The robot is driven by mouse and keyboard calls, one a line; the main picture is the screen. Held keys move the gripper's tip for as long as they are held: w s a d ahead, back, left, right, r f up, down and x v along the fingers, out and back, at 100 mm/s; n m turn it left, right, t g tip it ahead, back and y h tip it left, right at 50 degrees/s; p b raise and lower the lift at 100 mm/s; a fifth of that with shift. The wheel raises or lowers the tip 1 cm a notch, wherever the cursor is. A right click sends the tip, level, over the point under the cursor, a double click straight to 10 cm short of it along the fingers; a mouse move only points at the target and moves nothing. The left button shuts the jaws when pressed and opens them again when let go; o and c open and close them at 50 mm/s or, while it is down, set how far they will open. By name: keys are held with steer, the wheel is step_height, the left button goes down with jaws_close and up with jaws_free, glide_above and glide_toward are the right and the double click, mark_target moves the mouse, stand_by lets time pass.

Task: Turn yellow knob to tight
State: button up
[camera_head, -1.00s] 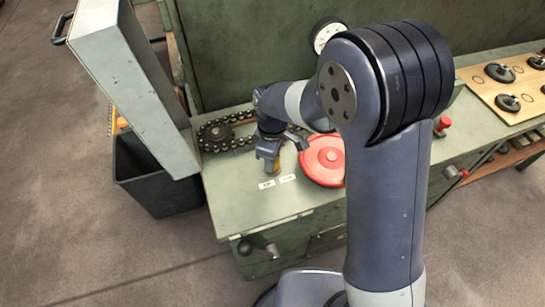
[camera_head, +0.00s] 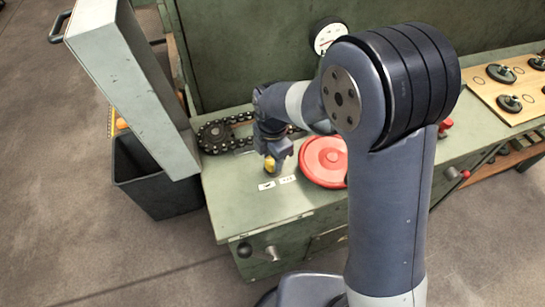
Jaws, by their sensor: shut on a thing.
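The yellow knob (camera_head: 269,164) shows as a small yellow patch on the green bench top, below my gripper. My gripper (camera_head: 271,158) points down over the knob and is shut on it. The fingers hide most of the knob, so its pointer direction cannot be told. Two small white labels (camera_head: 266,186) (camera_head: 287,180) lie on the bench in front of the knob. Their writing is too small to read.
A red round lid (camera_head: 324,160) sits just right of my gripper. A chain and sprocket (camera_head: 214,136) lie behind it. A grey panel (camera_head: 128,82) and a black bin (camera_head: 155,178) stand at left. A wooden board (camera_head: 510,88) with black knobs is at right.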

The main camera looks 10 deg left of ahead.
steer(key=n, duration=0.3)
steer(key=shift+n, duration=0.3)
stand_by(0.5)
steer(key=o, duration=1)
steer(key=shift+r, duration=0.1)
step_height(320, 180, up, 11)
steer(key=shift+f, duration=0.15)
step_height(320, 180, down, 11)
stand_by(0.4)
